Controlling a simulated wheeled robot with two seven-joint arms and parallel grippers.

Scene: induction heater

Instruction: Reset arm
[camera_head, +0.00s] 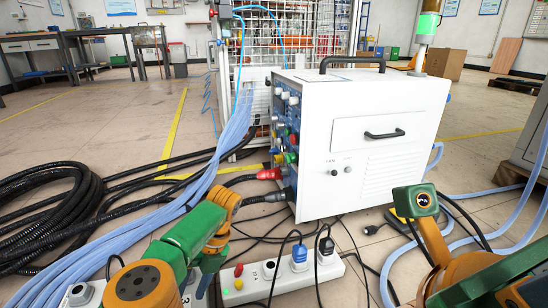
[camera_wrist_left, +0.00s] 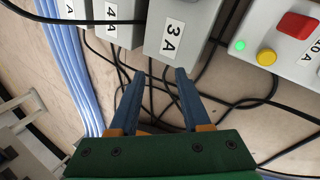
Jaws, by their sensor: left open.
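My left gripper (camera_wrist_left: 160,75) shows clearly in the left wrist view, with two blue fingers apart and nothing between them. Its fingertips point toward a grey box labelled 3A (camera_wrist_left: 192,18); I cannot tell the exact gap. In the head view my green and orange left arm reaches in from the lower left, and its fingers are not clear there. My right arm shows at the lower right, bent, with a round emblem on a green cap. Its gripper is not visible.
A white heater cabinet (camera_head: 375,150) stands in the middle, with cables on its left side. A white socket strip (camera_head: 328,272) with plugs lies in front. Black hose coils (camera_head: 50,215) and pale blue hoses (camera_head: 190,195) cover the left floor. A grey box with red and yellow buttons (camera_wrist_left: 284,40) is at upper right.

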